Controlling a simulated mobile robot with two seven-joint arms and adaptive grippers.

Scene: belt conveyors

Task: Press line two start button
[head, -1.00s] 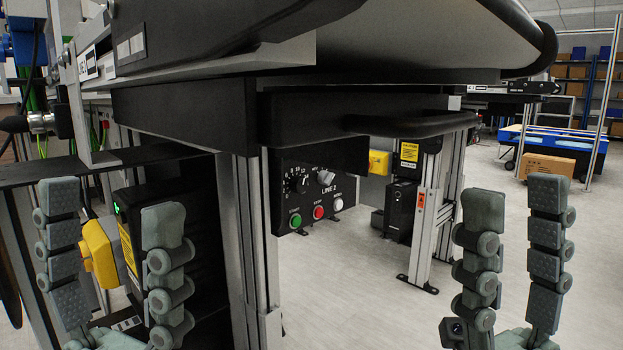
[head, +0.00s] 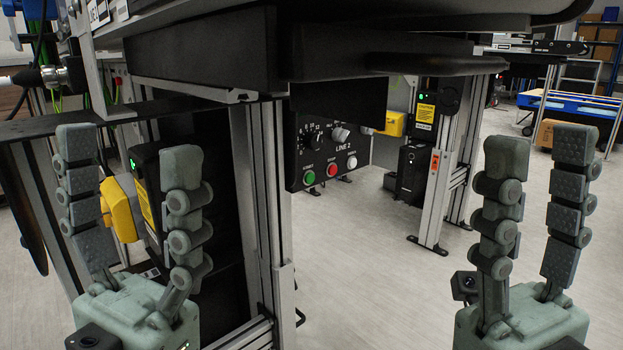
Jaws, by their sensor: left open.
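The black control panel marked LINE 2 (head: 347,147) hangs under the conveyor, right of an aluminium leg. Along its lower edge are a green button (head: 309,178), a red button (head: 332,168) and a white button (head: 352,162). The green one's label is too small to read surely here. My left gripper (head: 130,150) is open and empty, upright, left of the panel and apart from it. My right gripper (head: 539,152) is open and empty, upright, well right of the panel.
An aluminium leg (head: 270,190) stands between my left gripper and the panel. The conveyor frame (head: 210,62) overhangs above. A yellow box (head: 120,207) is behind my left gripper. A second leg (head: 437,190) stands behind the panel.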

